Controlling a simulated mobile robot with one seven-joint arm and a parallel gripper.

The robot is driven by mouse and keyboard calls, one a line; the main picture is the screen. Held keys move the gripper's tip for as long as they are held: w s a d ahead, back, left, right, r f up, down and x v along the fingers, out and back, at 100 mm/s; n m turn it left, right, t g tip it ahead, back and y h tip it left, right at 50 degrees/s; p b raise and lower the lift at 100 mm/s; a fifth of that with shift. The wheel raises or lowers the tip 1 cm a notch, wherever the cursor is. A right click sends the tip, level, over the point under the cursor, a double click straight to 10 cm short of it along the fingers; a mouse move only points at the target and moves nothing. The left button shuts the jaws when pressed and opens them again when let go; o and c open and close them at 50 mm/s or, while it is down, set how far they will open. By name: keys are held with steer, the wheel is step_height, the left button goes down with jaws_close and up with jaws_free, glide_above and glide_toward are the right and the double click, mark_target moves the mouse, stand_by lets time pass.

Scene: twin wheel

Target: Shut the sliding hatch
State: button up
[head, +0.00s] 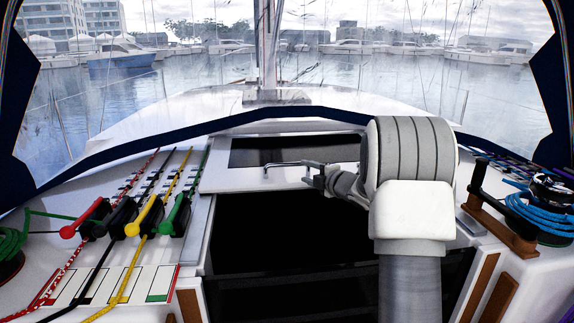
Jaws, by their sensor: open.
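The sliding hatch (235,180) is a white panel with a dark window, lying ahead of a large dark companionway opening (290,235). The opening is uncovered on the near side of the panel. A thin grey bar handle (285,163) runs across the panel's near part. My gripper (308,175) is open at the handle's right end, pointing left. I cannot tell whether its fingers touch the handle or sit around it. My arm hides the right part of the hatch and of the opening.
On the left are rope clutches with red, black, yellow and green levers (145,215) and lines running through them. A winch with blue rope (545,210) and a handle (480,185) stand on the right. A clear windscreen with a dark frame (300,110) curves ahead.

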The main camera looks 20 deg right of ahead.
mark_target(289, 165)
steer(key=p+x, duration=0.1)
steer(key=x, duration=1.1)
steer(key=shift+a+f, duration=0.1)
steer(key=shift+c, duration=0.2)
jaws_close()
stand_by(0.9)
